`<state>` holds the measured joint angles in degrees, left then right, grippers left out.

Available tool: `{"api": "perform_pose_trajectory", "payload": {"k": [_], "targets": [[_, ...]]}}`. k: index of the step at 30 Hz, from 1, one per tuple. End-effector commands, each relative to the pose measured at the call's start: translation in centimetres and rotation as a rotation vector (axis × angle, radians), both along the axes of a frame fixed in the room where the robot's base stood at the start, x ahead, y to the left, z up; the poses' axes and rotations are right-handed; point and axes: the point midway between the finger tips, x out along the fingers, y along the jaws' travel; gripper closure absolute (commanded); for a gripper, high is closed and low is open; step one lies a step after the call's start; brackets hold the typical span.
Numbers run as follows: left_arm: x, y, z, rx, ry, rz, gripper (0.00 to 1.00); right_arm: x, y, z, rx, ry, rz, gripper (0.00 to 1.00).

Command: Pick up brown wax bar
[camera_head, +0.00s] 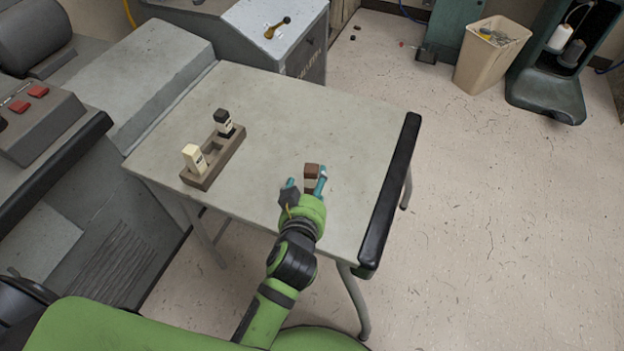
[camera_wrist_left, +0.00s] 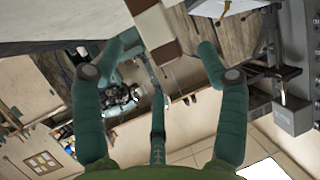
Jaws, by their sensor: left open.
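The brown wax bar (camera_head: 311,170), dark brown with a pale wrapper band, stands on the grey table near its right side. In the left wrist view the bar (camera_wrist_left: 167,50) shows at the top middle, between the two teal fingers. My left gripper (camera_head: 306,183) is open, with its fingertips close to the bar. I see gaps between the bar and the fingers in the wrist view, and no grip on it. The gripper hides the bar's lower part in the head view. My right gripper is not in view.
A brown wooden holder (camera_head: 212,159) stands on the left of the table with a cream bar (camera_head: 194,158) and a black bar (camera_head: 223,122) in it; its middle slot looks empty. A black padded edge (camera_head: 390,200) runs along the table's right side. The table's back middle is clear.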

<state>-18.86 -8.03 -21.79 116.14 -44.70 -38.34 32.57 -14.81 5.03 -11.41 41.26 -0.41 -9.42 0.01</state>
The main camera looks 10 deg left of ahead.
Motion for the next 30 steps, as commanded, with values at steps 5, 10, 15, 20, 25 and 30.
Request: {"api": "perform_pose_trajectory", "payload": {"k": [5,10,15,20,25,30], "targets": [[1.9,0.1,-1.1,0.003,0.001,0.000,0.26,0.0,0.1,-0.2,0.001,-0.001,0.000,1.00],[4.2,0.1,-2.4,0.004,0.002,-0.001,0.26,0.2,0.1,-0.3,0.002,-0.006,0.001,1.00],[5.3,0.2,-2.8,0.001,0.004,0.000,0.26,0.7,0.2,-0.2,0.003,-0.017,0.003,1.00],[5.3,0.2,-2.9,0.000,0.005,0.001,0.26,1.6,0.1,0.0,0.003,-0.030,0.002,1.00],[5.3,0.2,-2.9,0.001,0.005,0.001,0.74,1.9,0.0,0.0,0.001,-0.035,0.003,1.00],[5.2,0.2,-2.9,0.001,0.005,0.001,0.90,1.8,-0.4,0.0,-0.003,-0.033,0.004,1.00]]}}
